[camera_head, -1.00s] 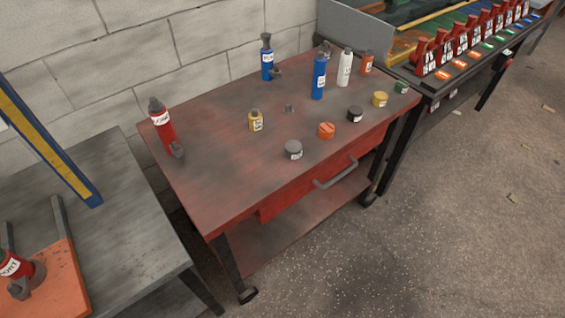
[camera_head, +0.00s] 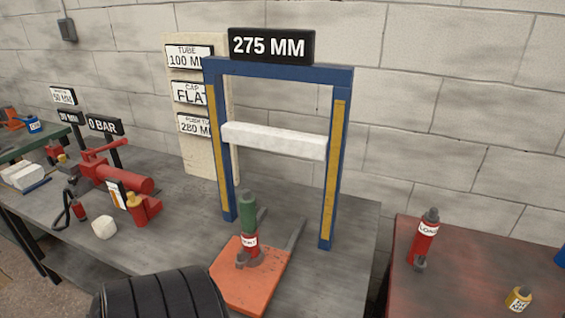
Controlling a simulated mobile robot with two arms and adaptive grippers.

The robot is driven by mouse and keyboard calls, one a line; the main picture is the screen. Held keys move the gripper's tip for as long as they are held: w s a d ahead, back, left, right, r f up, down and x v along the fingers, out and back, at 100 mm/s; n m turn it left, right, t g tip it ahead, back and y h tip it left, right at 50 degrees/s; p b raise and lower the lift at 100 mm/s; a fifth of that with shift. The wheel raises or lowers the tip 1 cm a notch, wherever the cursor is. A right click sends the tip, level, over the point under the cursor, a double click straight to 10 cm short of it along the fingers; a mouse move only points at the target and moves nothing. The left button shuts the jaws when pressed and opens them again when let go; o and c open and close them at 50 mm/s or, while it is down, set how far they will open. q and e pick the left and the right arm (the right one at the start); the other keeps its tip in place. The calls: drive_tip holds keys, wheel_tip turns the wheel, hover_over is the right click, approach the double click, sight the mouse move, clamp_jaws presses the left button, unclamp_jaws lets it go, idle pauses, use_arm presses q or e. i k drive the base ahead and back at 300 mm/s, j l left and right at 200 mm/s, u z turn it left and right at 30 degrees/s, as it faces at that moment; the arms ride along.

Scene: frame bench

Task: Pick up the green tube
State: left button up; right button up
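A green tube (camera_head: 247,213) stands upright near the middle of the head view. It sits on top of a red labelled cylinder (camera_head: 252,252), with a small grey piece at its top. The red cylinder stands on an orange plate (camera_head: 232,292) at the foot of a blue and yellow frame (camera_head: 337,160). A white crossbar (camera_head: 273,141) spans the frame above the tube, with a clear gap between them.
The grey bench (camera_head: 345,222) carries a red pump (camera_head: 125,182) and a white block (camera_head: 104,227) at left. A red table (camera_head: 455,275) with a red bottle (camera_head: 426,238) stands at right.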

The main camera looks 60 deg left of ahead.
sight(246, 200)
drive_tip(key=u, duration=2.05)
